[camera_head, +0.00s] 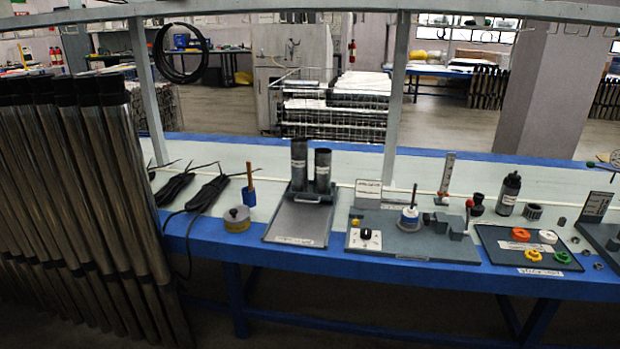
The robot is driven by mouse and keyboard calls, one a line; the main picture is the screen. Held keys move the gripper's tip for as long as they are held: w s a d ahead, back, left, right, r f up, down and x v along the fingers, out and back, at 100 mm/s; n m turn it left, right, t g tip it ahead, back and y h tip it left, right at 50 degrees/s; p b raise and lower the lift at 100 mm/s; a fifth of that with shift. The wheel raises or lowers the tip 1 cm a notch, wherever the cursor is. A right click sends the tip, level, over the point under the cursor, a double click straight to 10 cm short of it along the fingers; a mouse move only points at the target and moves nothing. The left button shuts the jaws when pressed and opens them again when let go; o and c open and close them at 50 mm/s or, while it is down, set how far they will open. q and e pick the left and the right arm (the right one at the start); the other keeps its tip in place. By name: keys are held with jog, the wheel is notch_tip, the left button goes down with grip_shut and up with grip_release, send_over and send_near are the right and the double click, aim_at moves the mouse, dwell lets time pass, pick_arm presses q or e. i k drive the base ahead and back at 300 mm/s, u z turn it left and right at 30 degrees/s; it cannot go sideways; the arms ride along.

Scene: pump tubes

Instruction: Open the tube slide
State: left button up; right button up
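A flat grey tray (296,221) with a small white label on its front edge lies on the blue-edged bench. Two dark upright tubes (322,171) stand at its back, each with a white label. I cannot tell for certain which part is the tube slide, or whether it is open or shut. A row of long metal tubes (105,190) with black tops leans upright at the left, in front of the bench end. Neither of my grippers is in view.
A grey board (440,247) with a knob box and blue-white cylinder lies right of the tray. A dark tray (505,248) holds coloured rings. Black cables (205,193) and a yellow-grey roll (237,219) lie left.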

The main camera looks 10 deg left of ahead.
aim_at(309, 195)
jog(key=z, duration=0.2)
jog(key=i, duration=1.1)
jog(key=u, duration=0.7)
